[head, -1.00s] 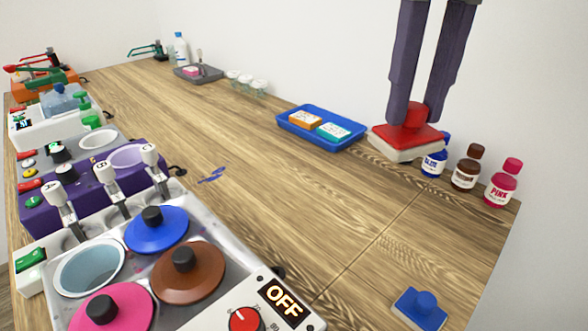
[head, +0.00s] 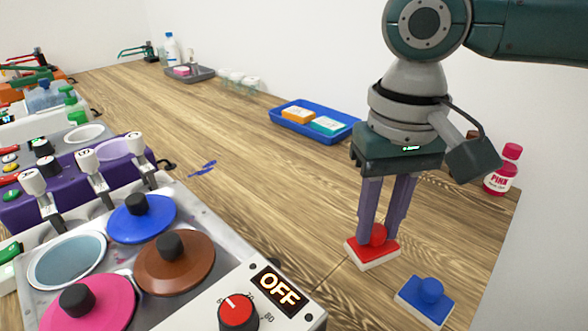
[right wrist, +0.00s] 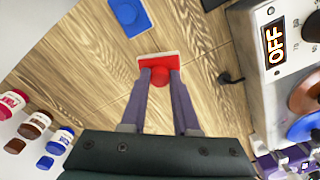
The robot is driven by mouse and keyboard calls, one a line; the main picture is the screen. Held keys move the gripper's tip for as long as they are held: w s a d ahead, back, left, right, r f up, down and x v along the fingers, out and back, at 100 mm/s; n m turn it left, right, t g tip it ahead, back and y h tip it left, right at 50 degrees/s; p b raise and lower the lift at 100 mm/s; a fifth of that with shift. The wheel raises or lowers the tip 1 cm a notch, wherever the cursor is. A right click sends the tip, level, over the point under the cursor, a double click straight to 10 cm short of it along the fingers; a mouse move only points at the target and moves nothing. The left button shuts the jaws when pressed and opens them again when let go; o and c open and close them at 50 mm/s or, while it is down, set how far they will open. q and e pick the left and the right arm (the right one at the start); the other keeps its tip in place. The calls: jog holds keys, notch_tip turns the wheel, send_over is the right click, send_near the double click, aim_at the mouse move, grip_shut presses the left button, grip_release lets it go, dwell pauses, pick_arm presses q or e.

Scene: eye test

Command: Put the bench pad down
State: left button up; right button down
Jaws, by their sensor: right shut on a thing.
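A red pad with a round red knob and a pale underside (head: 372,254) is held by my right gripper (head: 379,232), whose fingers are shut on the knob. The pad is low, at or just over the wooden table; I cannot tell whether it touches. It also shows between the fingertips in the right wrist view (right wrist: 172,64). A similar blue pad with a blue knob (head: 425,296) lies on the table just in front and to the right, apart from the red one; it also shows in the right wrist view (right wrist: 128,14). My left gripper is out of view.
A machine with coloured lids and an OFF display (head: 279,289) stands at front left. A blue tray (head: 290,128) with orange and teal blocks lies behind. A pink bottle (head: 501,170) stands at right; brown (right wrist: 36,123) and blue (right wrist: 61,138) bottles stand beside it. A blue smear (head: 204,168) marks the mid-table.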

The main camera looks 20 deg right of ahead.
aim_at(378, 229)
jog(key=shift+f, duration=1.55)
jog(key=shift+f, duration=0.15)
jog(key=c, duration=0.7)
grip_release()
jog(key=shift+o, duration=0.2)
notch_tip(378, 229, up, 12)
jog(key=p, duration=0.1)
jog(key=shift+r, duration=0.2)
jog(key=shift+a+p, duration=0.1)
jog(key=shift+p, duration=0.2)
